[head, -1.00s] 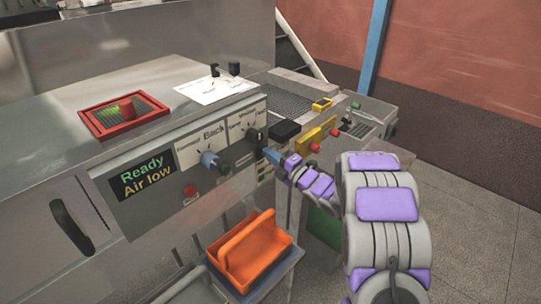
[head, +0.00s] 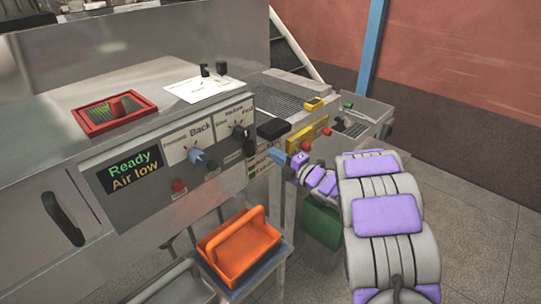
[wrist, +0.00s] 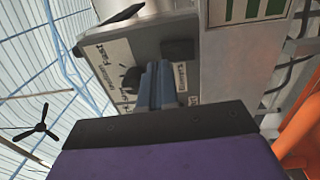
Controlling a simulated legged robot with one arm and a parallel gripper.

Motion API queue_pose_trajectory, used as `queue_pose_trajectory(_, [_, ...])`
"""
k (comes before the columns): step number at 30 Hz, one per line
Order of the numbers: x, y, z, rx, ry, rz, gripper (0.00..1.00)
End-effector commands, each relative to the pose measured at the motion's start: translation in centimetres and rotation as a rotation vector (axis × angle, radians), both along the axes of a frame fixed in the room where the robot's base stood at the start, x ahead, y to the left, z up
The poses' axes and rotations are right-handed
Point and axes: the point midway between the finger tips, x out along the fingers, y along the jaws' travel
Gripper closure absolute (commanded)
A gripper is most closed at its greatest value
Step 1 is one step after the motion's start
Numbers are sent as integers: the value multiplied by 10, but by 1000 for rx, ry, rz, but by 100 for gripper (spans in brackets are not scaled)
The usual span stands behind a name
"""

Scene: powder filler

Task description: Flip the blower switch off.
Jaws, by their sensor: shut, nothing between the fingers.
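My gripper (head: 277,154) is shut and empty, its blue fingers at the right end of the machine's grey control panel (head: 140,210). In the wrist view, the shut blue fingers (wrist: 160,84) point at the panel and overlap it; contact cannot be told. A black knob (wrist: 130,80) shows just left of them. In the head view, the panel has a blue-grey selector (head: 196,156) by "Back", a black knob (head: 240,131), a red button (head: 179,185) and a dark green button (head: 212,165). No label naming the blower is readable, so I cannot tell which control is its switch.
A black block (head: 272,129) sticks out above my fingers. An orange bin (head: 232,262) stands below the panel. A yellow box (head: 309,133) with red buttons is to the right. Open floor lies at the right.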

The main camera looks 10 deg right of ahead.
Motion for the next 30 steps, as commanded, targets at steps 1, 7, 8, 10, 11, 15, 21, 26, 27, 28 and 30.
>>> queue_pose_trajectory(1, [-5, -2, 1, -3, 2, 1, 100])
queue_pose_trajectory(7, [-34, -13, 8, -12, 1, 1, 100])
queue_pose_trajectory(8, [-38, -16, 9, -12, 0, 0, 100])
queue_pose_trajectory(10, [-46, -25, 9, -12, 3, 0, 100])
queue_pose_trajectory(11, [-49, -29, 9, -10, 2, 0, 100])
queue_pose_trajectory(15, [-60, -44, 10, -1, 2, 1, 100])
queue_pose_trajectory(21, [-65, -50, 9, 2, 4, 2, 100])
queue_pose_trajectory(26, [-65, -44, 10, -3, 3, 2, 100])
queue_pose_trajectory(27, [-65, -42, 10, -5, 3, 2, 100])
queue_pose_trajectory(28, [-65, -40, 10, -6, 3, 2, 100])
queue_pose_trajectory(30, [-65, -38, 10, -8, 2, 3, 100])
